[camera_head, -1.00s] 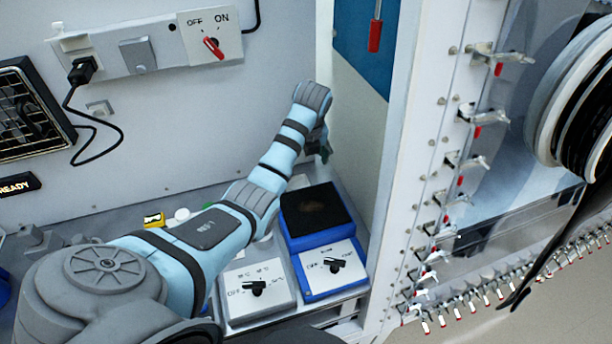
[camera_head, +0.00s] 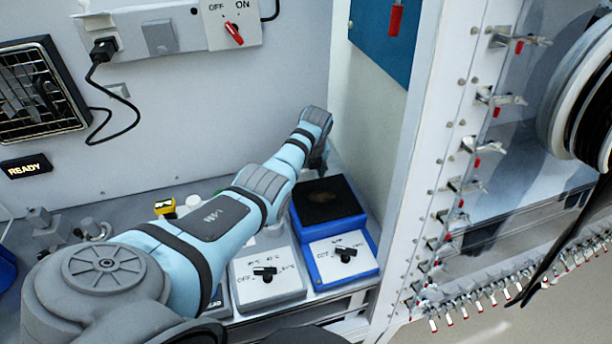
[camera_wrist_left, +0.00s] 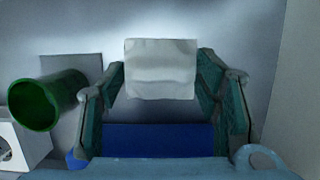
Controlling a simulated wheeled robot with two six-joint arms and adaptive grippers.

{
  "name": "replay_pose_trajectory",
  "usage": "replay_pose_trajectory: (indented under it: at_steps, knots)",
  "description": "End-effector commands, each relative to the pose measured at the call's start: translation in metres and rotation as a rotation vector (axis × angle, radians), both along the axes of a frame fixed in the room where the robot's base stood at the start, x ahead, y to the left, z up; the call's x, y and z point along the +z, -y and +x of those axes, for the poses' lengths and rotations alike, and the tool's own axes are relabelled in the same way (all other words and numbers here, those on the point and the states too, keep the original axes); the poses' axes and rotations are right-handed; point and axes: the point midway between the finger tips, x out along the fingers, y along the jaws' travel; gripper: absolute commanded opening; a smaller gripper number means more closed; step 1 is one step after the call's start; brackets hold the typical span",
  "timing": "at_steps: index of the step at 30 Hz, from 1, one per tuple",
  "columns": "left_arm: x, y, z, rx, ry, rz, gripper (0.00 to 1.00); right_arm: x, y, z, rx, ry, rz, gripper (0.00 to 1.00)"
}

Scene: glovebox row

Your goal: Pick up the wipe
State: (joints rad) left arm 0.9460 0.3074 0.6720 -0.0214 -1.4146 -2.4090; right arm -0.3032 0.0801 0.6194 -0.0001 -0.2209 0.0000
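The wipe (camera_wrist_left: 160,70) is a white, softly creased, roughly square piece in the upper middle of the left wrist view. My left gripper (camera_wrist_left: 161,75) has its two dark teal fingers spread, one on each side of the wipe. The fingertips look close to its side edges, but I cannot tell whether they touch it. In the head view my left gripper (camera_head: 318,160) hangs below the grey wrist, just behind the blue device with the black top. It is mostly hidden there, and I cannot make out the wipe in that view. My right gripper is not in view.
A blue device with a black top (camera_head: 328,199) stands close in front of the left gripper. A white knob box (camera_head: 268,280) is beside it. A pale side wall (camera_head: 370,120) closes the right.

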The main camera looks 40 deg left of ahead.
Motion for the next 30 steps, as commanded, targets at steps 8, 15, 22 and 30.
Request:
replay_pose_trajectory:
  at_steps: [8, 15, 22, 30]
  knots:
    - [-0.001, 0.000, 0.000, 0.000, -0.001, -0.001, 0.45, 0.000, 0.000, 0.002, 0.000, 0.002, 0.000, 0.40]
    - [0.017, -0.001, 0.000, 0.001, 0.002, 0.000, 0.45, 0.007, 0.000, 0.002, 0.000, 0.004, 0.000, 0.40]
    - [0.092, -0.001, 0.001, 0.000, 0.007, 0.001, 0.45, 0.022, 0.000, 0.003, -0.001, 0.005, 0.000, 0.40]
    - [0.179, 0.000, 0.000, 0.000, 0.003, -0.001, 0.45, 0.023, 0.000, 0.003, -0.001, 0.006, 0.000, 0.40]
